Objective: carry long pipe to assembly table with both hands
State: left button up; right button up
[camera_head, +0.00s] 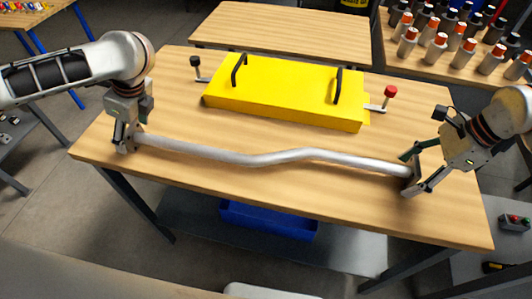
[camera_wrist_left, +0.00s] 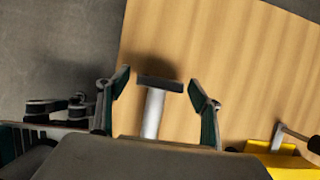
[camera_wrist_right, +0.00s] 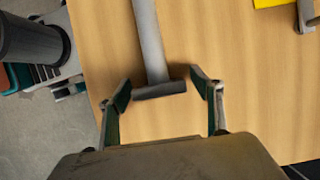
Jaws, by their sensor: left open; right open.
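The long pipe (camera_head: 280,157) is a silver, slightly bent tube along the front part of a wooden table (camera_head: 330,203). Each end has a dark flat end piece. My left gripper (camera_head: 128,140) is at the pipe's left end. In the left wrist view its open fingers stand either side of the pipe end (camera_wrist_left: 153,112), with gaps. My right gripper (camera_head: 413,172) is at the right end. In the right wrist view its open fingers flank the dark end piece (camera_wrist_right: 160,90), close to it. The head view does not clearly show what supports the pipe's ends.
A yellow box-like fixture (camera_head: 285,95) with black handles and red and black knobs stands behind the pipe. Another wooden table (camera_head: 285,30) is behind it. Several orange- and dark-topped bottles (camera_head: 440,45) stand at the back right. A blue bin (camera_head: 268,220) sits on the shelf below.

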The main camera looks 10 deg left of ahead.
pick_arm(q)
grip_shut()
pick_arm(e)
grip_shut()
pick_arm(q)
jog(key=shift+r, duration=0.1)
pick_arm(e)
jog(key=shift+r, duration=0.1)
jog(key=shift+r, duration=0.1)
